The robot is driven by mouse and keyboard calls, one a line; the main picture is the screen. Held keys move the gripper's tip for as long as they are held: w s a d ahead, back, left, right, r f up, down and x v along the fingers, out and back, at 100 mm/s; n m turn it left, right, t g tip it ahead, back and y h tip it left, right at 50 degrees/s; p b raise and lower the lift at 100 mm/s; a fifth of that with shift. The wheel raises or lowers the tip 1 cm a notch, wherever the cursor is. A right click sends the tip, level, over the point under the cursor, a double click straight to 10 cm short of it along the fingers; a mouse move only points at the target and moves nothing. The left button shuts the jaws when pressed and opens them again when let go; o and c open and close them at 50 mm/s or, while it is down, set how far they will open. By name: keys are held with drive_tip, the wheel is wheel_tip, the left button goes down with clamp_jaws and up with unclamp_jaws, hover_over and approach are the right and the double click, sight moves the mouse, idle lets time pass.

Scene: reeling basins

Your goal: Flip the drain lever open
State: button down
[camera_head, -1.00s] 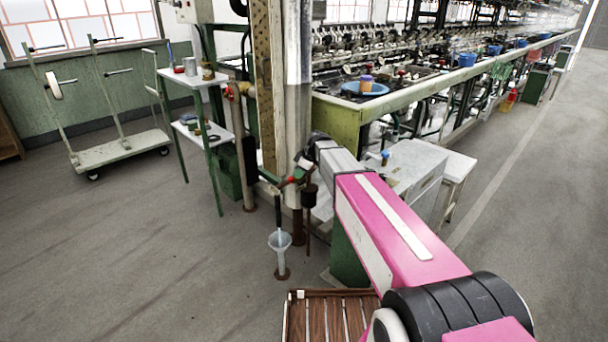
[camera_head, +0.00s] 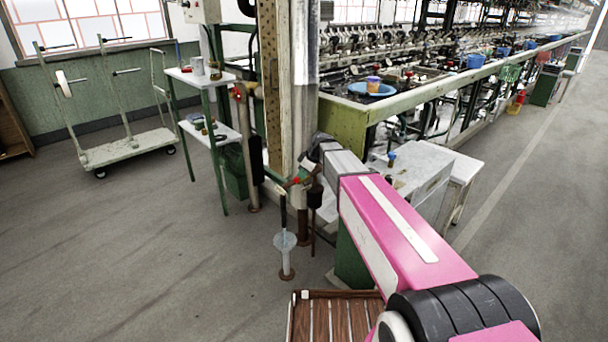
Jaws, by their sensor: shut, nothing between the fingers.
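The drain pipe (camera_head: 283,212) is a thin dark upright pipe beside the steel column, ending above a pale funnel (camera_head: 285,240) on a floor stub. A small red part (camera_head: 296,181), which looks like the drain lever, sits at the pipe's upper end. Its exact angle is too small to tell. My pink and grey arm reaches from the lower right to this spot. My gripper (camera_head: 301,176) is at the arm's far end, shut and empty, close beside the red part. Whether they touch cannot be told, as the wrist partly hides the area.
The steel column (camera_head: 304,100) stands just behind my gripper. A white two-tier stand (camera_head: 208,135) and a cart (camera_head: 128,148) are to the left. A white box (camera_head: 412,165) and the long green basin bench (camera_head: 345,125) are to the right. A wooden slatted surface (camera_head: 330,312) lies below.

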drive_tip(key=shift+a, duration=0.1)
drive_tip(key=shift+a+m+t+h, duration=0.3)
drive_tip(key=shift+a+m+t, duration=0.4)
drive_tip(key=shift+m, duration=0.7)
drive_tip(key=shift+w+a+m, duration=0.25)
drive_tip(key=shift+a+m, duration=0.55)
drive_tip(key=shift+a, duration=0.2)
drive_tip(key=shift+s, duration=0.1)
